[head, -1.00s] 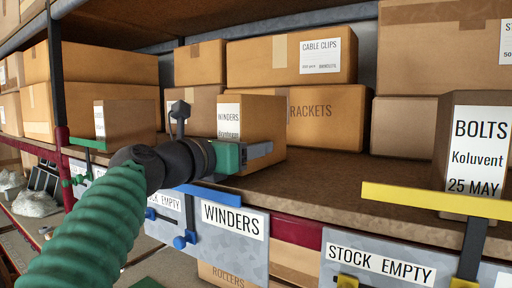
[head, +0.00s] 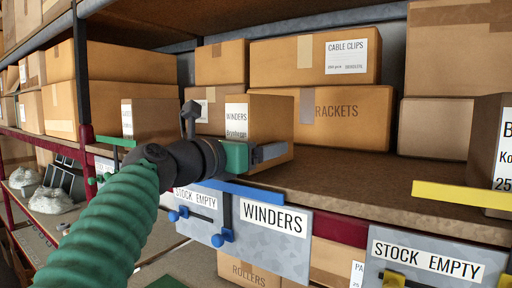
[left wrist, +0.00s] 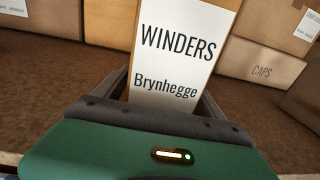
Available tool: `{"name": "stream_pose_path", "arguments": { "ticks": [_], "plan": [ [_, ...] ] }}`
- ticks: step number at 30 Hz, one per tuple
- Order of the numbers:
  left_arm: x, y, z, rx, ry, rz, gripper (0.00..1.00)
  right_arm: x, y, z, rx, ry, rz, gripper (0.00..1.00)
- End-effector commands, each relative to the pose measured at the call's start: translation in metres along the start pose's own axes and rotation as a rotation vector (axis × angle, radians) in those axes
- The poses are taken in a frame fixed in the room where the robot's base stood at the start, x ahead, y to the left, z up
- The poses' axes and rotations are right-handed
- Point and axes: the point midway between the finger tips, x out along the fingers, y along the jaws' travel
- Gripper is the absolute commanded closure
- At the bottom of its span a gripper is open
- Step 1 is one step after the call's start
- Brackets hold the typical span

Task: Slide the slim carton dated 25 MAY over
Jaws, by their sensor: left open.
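A slim carton (head: 492,155) at the right edge of the head view is cut off by the frame; its label shows only "B", "Ko" and "25". Another slim carton, labelled WINDERS Brynhegge (head: 271,122), stands upright on the shelf above the blue strip. My left gripper (head: 268,152) is at its front, open, with a finger on each side of it. In the left wrist view the WINDERS carton (left wrist: 178,50) stands between the fingers; any lower line on its label is hidden by the gripper. My right gripper is not in view.
A blue strip (head: 245,192) and a yellow strip (head: 462,195) mark the shelf front. Bare shelf (head: 370,178) lies between the WINDERS carton and the right carton. Larger boxes, such as CABLE CLIPS (head: 300,62), stand behind. Another slim carton (head: 150,120) is at left.

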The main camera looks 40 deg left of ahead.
Motion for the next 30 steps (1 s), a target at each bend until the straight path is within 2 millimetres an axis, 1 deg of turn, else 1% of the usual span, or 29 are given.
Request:
{"name": "stream_pose_path", "arguments": {
  "ticks": [7, 11, 14, 18, 20, 24, 28, 30],
  "plan": [
    [-0.001, 0.0, -0.001, 0.0, 0.0, -0.001, 0.2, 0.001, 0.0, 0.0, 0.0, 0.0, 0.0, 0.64],
    [-0.013, 0.0, -0.002, 0.001, -0.003, 0.001, 0.2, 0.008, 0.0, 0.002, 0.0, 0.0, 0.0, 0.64],
    [-0.032, 0.0, -0.004, 0.002, -0.004, 0.001, 0.2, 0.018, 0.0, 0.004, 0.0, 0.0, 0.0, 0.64],
    [-0.068, 0.0, -0.004, 0.002, -0.005, 0.002, 0.2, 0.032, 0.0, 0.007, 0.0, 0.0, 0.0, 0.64],
    [-0.083, 0.0, -0.005, 0.002, -0.004, 0.001, 0.2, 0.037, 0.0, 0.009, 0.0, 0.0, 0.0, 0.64],
    [-0.117, 0.001, -0.01, 0.004, -0.003, 0.005, 0.2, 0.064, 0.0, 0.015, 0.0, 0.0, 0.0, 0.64],
    [-0.144, 0.0, -0.007, 0.003, -0.002, 0.003, 0.2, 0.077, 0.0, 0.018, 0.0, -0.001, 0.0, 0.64],
    [-0.155, 0.001, -0.004, 0.0, -0.001, 0.002, 0.2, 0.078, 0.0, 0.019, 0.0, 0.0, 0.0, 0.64]
  ]
}}
